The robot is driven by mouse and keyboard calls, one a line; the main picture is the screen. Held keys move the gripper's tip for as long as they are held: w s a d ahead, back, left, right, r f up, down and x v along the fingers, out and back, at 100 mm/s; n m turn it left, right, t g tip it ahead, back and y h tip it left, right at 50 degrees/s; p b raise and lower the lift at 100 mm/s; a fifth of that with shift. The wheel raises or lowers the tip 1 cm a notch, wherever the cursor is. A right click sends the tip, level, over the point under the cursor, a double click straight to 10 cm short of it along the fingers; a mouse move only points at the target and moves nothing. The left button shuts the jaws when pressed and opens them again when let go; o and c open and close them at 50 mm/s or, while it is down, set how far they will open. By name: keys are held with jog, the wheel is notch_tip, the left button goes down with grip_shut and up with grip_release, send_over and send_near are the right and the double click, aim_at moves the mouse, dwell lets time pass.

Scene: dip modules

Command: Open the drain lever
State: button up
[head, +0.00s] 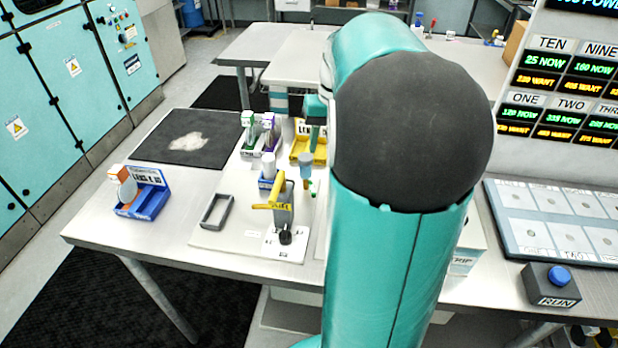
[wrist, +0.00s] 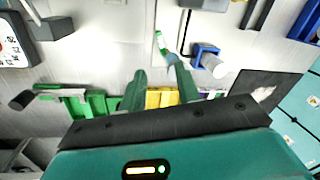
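A small green lever-like part (head: 313,187) sits below a blue-grey cylinder (head: 305,167) in the head view, close to my arm. It seems to be the green piece with a pale tip (wrist: 161,42) in the wrist view, beside a teal cylinder (wrist: 172,58). No readable label confirms it as the drain lever. The green piece lies beyond the fingertips, and no contact shows. In the head view my arm hides most of the gripper.
A yellow lever marked AIR (head: 268,206) stands on a grey block left of the green part. A blue holder with a white cylinder (head: 268,170) is close behind.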

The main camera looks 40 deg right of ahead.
aim_at(313, 189)
jog(key=f, duration=0.4)
jog(key=a+f, duration=0.1)
jog(key=f, duration=0.3)
jog(key=w+a+f, duration=0.1)
jog(key=f, duration=0.3)
jog(key=shift+f, duration=0.2)
grip_shut()
